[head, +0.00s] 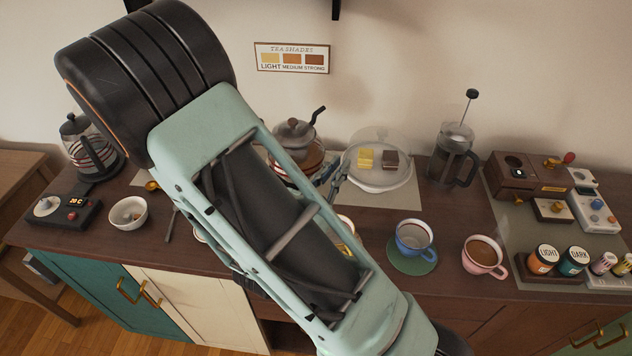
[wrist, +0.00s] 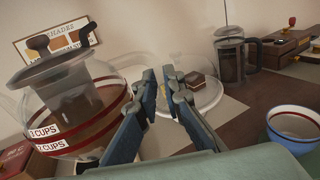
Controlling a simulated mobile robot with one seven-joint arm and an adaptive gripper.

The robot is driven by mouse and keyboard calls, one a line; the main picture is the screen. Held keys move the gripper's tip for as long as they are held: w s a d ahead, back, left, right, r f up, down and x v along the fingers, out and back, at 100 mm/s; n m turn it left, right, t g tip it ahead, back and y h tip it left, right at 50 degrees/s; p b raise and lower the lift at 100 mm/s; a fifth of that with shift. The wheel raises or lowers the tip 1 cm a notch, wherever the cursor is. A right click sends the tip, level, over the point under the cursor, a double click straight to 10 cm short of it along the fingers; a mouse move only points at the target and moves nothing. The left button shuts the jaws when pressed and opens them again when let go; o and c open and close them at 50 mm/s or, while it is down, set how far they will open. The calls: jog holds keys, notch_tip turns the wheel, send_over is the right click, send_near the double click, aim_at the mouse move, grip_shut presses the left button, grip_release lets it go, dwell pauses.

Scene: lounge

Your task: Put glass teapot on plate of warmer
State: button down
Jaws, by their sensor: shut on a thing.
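The glass teapot (head: 308,160) has a dark lid and brown contents and stands near the back of the counter, partly behind my arm.
A striped glass kettle (head: 92,158) and a white bowl (head: 128,214) stand at the left. A domed cake plate (head: 380,180), a French press (head: 452,158), a blue cup (head: 414,238) and a pink cup (head: 484,256) stand to the right. Jars and wooden gear crowd the far right.

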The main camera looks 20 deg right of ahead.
aim_at(326, 160)
jog(key=w+f+b, duration=0.1)
jog(key=w, duration=0.1)
jog(key=w+f+b, duration=0.1)
jog(key=w, duration=0.1)
jog(key=w+f+b, duration=0.1)
jog(key=w, duration=0.1)
jog(key=shift+w+a+f, duration=0.1)
jog(key=shift+w+a, duration=0.05)
jog(key=shift+w, duration=0.1)
jog(key=w+f+b, duration=0.1)
jog(key=f+b, duration=0.1)
jog(key=w+f+b, duration=0.2)
jog(key=f, duration=0.1)
jog(key=w+f+b, duration=0.2)
jog(key=f+b, duration=0.1)
jog(key=shift+w+a, duration=0.2)
jog(key=shift+a, duration=0.05)
jog(key=shift+f+b, duration=0.3)
jog(key=shift+f, duration=0.05)
jog(key=shift+f, duration=0.15)
jog(key=c, duration=2.4)
grip_release()
jog(key=o, duration=0.4)
jog(key=shift+c, duration=0.2)
